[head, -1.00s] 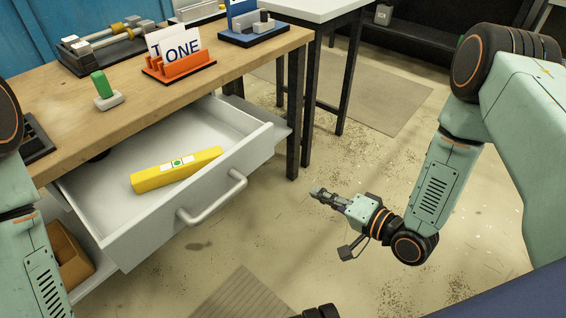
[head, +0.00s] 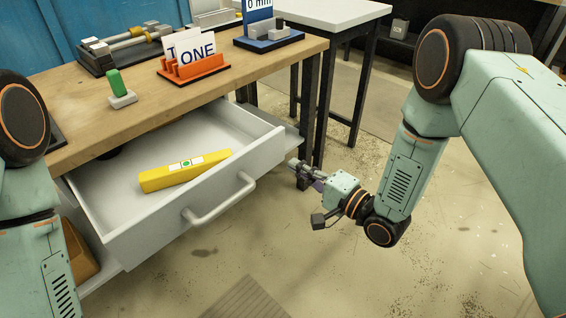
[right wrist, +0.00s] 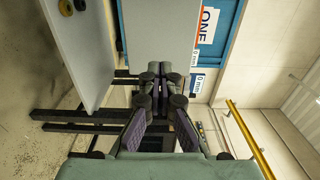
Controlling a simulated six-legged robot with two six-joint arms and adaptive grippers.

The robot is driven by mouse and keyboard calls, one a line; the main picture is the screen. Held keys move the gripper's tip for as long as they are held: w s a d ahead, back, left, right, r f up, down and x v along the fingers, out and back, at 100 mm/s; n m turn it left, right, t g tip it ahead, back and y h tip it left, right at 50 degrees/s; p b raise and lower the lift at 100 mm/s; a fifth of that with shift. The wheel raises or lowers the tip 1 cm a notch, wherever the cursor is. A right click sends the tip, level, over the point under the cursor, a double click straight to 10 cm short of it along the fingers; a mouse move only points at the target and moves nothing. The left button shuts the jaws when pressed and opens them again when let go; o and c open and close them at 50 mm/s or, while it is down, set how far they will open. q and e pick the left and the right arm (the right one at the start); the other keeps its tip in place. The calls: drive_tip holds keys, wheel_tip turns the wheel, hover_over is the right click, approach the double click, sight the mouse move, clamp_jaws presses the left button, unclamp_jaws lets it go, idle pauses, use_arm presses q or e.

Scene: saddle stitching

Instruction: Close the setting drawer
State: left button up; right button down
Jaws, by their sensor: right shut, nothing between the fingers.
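The setting drawer (head: 150,236) is a light grey drawer under the wooden bench. It stands pulled well out, with a bar handle (head: 222,201) on its front. A yellow spirit level (head: 160,180) lies inside it. My right gripper (head: 294,166) is shut and empty, just to the right of the drawer front's right end and apart from the handle. Its shut fingers also show in the right wrist view (right wrist: 165,80). My left arm shows at the left edge, but its gripper is out of view.
The wooden bench (head: 75,100) carries an orange card rack (head: 195,72), a green-handled piece on a grey base (head: 118,90) and a blue stand (head: 268,38). Dark bench legs (head: 310,105) rise behind my right gripper. The floor in front is open.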

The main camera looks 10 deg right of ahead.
sight(273, 152)
drive_tip(key=b+x, duration=0.1)
drive_tip(key=x, duration=0.4)
idle(0.4)
